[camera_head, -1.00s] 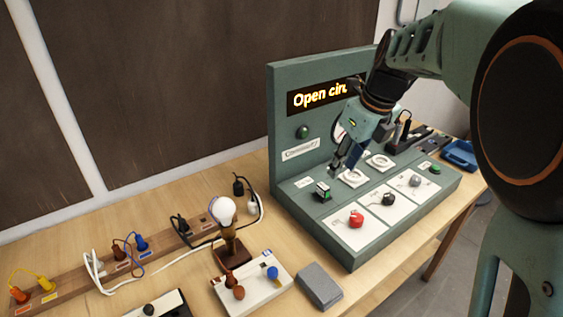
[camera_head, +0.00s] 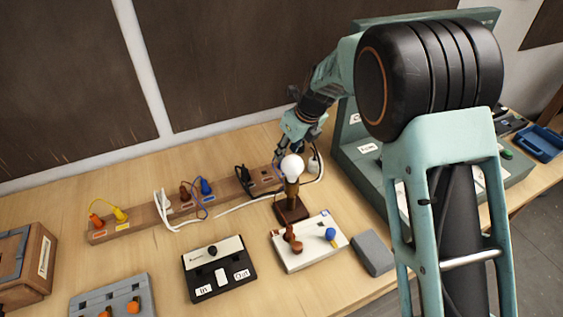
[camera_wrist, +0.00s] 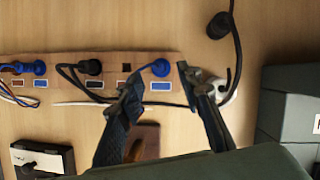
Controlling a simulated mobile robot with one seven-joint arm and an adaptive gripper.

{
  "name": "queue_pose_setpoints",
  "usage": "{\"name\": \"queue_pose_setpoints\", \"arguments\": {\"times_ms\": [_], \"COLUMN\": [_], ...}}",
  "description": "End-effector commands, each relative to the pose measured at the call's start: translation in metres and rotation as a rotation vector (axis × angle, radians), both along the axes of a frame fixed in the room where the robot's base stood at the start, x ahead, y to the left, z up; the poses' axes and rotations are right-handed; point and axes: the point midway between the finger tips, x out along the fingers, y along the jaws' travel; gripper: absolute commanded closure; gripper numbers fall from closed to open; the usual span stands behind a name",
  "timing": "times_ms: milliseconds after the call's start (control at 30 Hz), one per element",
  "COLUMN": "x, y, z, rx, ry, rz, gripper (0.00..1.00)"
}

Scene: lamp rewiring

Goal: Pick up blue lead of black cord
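In the wrist view a blue plug lead (camera_wrist: 160,67) sits at the right end of the wooden strip (camera_wrist: 60,56), above a blue label. A blue wire runs left from it. My gripper (camera_wrist: 160,82) is open around the space just below this lead, with one finger on each side and nothing held. A black plug (camera_wrist: 218,25) on a black cord (camera_wrist: 237,50) lies on the table right of the strip. In the head view my gripper (camera_head: 302,146) is behind the lamp bulb (camera_head: 292,166), which hides the blue lead there.
The lamp base (camera_head: 291,209) stands in front of the strip. Another black plug (camera_wrist: 90,67) and more blue leads (camera_wrist: 40,67) are in the strip to the left. The green panel (camera_head: 350,165) stands close on the right.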

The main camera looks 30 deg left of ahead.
Motion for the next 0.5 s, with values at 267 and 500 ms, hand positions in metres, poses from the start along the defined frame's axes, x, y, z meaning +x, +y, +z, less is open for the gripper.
{"name": "queue_pose_setpoints", "arguments": {"times_ms": [267, 500], "x": [0.003, 0.007], "y": [0.008, 0.019], "z": [-0.023, -0.049], "rx": [-0.002, 0.0], "ry": [0.004, 0.002], "rz": [-0.001, -0.001], "gripper": [0.67, 0.67]}}
